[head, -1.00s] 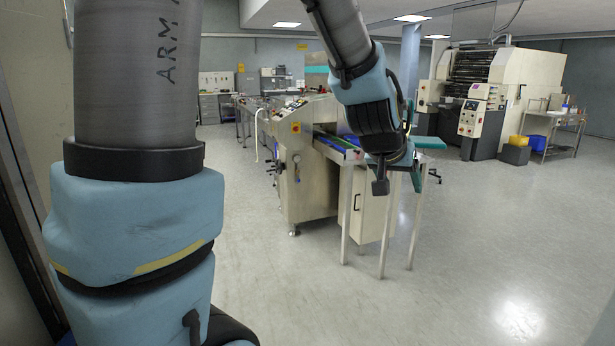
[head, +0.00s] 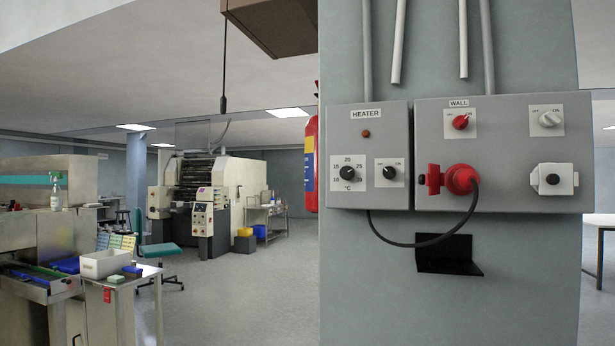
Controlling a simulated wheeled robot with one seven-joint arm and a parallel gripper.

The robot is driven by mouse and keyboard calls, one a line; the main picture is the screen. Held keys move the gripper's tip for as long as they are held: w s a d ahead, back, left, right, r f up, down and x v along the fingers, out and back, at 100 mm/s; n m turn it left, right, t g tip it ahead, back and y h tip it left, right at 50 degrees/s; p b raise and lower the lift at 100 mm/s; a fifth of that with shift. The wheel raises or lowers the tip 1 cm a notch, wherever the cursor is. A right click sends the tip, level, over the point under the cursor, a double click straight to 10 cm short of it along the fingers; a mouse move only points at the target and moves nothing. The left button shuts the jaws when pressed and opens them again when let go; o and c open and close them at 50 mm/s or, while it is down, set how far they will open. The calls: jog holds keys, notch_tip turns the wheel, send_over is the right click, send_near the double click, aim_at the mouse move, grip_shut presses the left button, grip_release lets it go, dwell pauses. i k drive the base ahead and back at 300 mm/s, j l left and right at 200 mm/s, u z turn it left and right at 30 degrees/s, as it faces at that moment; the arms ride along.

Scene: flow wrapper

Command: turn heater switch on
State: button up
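The heater box (head: 366,188) is a grey box labelled HEATER, on a grey-blue pillar at the right of the head view. It has a small dark red lamp (head: 366,134) near the top, a temperature dial (head: 347,172) at lower left, and a black rotary switch (head: 390,172) on a white OFF/ON plate at lower right. The switch's pointer is too small to read for sure. My gripper is not in the view.
Right of it is a grey WALL box (head: 508,198) with a red knob, a white knob and a red plug (head: 461,180). A black cable loops below, above a black bracket (head: 447,255). A red extinguisher (head: 311,165) hangs at the pillar's left. Open floor lies left.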

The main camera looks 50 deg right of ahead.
aim_at(390, 172)
jog(key=k+z, duration=0.1)
jog(key=z, duration=0.4)
jog(key=l+z, duration=0.15)
jog(key=z, duration=0.3)
jog(key=k+l+z, duration=0.15)
jog(key=z, duration=0.35)
